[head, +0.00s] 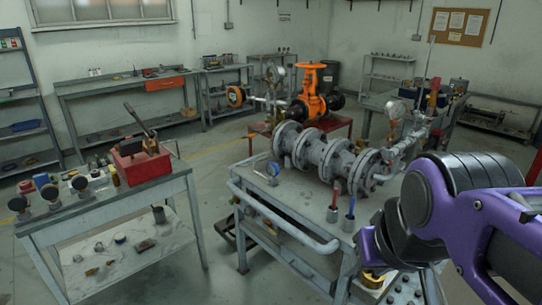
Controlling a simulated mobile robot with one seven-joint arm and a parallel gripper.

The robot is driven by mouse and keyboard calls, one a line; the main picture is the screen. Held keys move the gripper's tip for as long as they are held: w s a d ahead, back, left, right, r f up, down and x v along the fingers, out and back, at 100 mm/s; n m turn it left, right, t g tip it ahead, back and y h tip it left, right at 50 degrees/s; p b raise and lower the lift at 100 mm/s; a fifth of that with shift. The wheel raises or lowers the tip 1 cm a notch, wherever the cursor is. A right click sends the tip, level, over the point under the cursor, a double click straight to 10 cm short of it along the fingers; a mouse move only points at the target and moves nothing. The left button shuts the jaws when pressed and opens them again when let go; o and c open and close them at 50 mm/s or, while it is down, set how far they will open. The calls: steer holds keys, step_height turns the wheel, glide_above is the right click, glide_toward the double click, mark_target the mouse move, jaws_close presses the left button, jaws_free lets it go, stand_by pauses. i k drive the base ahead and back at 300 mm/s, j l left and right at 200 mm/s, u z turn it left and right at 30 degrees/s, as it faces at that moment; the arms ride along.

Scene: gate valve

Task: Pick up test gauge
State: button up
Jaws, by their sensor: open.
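A white-faced gauge (396,109) is mounted on the pipework at the right. I cannot tell which of these is the test gauge. My purple and black arm (470,215) reaches in at the right, in front of the central bench. Its gripper end is not visible.
A grey flanged valve assembly (325,153) lies on the central bench, which has a rail (280,222) along its front. A red toolbox (140,160) stands on the left bench. An orange valve (312,90) is behind.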

mark_target(272, 168)
steer(key=i+j+z, duration=0.15)
steer(key=j, duration=0.2)
steer(key=i+j+z, duration=0.15)
steer(key=j, duration=0.25)
steer(key=i+j+z, duration=0.15)
steer(key=j, duration=0.25)
steer(key=i+j+z, duration=0.2)
steer(key=j, duration=0.2)
steer(key=i+j+z, duration=0.15)
steer(key=j, duration=0.2)
steer(key=i+j+z, duration=0.15)
steer(key=j, duration=0.25)
steer(key=i+j+z, duration=0.15)
steer(key=j, duration=0.25)
steer(key=i+j+z, duration=0.15)
steer(key=j, duration=0.25)
steer(key=k, duration=0.05)
